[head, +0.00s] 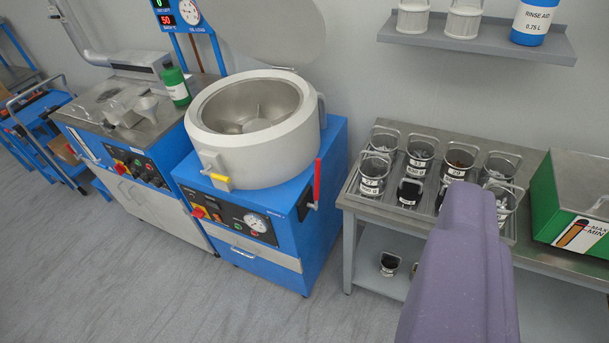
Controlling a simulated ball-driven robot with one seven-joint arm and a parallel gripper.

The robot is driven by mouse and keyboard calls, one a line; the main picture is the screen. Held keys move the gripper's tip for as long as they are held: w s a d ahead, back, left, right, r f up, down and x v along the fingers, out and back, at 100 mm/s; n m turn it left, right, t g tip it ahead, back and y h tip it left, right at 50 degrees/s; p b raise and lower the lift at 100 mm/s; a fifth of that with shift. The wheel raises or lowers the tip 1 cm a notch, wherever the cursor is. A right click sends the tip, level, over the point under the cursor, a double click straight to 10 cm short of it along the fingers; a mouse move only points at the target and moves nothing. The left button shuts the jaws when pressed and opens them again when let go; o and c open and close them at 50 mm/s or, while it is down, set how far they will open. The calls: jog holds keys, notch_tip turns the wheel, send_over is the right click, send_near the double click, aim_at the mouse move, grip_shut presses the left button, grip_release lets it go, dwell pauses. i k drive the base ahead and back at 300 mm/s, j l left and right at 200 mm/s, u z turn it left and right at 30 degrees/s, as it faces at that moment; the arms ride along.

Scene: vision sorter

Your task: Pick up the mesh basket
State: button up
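Several small metal baskets with wire handles and number labels stand in a tray (352,187) on the steel bench at the right. One is at the back left (383,139), one at the front left (373,174), and one at the back middle (420,152). Most hold dark or grey pieces. Another small basket-like container (389,264) sits on the bench's lower shelf. I cannot tell which one is the mesh basket. A purple part of my arm rises in front of the bench and hides some of the front baskets. My gripper's fingers are not in view.
A blue machine with an open round white drum (253,130) stands left of the bench, with a gap between. A green box (572,205) sits at the bench's right end. A wall shelf (480,38) hangs above. The grey floor (130,270) is clear.

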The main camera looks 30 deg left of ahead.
aim_at(374, 171)
jog(key=i+j+z, duration=0.1)
jog(key=i, duration=0.35)
jog(key=i+j+z, duration=0.1)
jog(key=i, duration=0.35)
jog(key=i+j, duration=0.15)
jog(key=i, duration=0.25)
jog(key=i+j+z, duration=0.15)
jog(key=i, duration=0.3)
jog(key=i+j+z, duration=0.1)
jog(key=i+j, duration=0.15)
jog(key=i, duration=0.2)
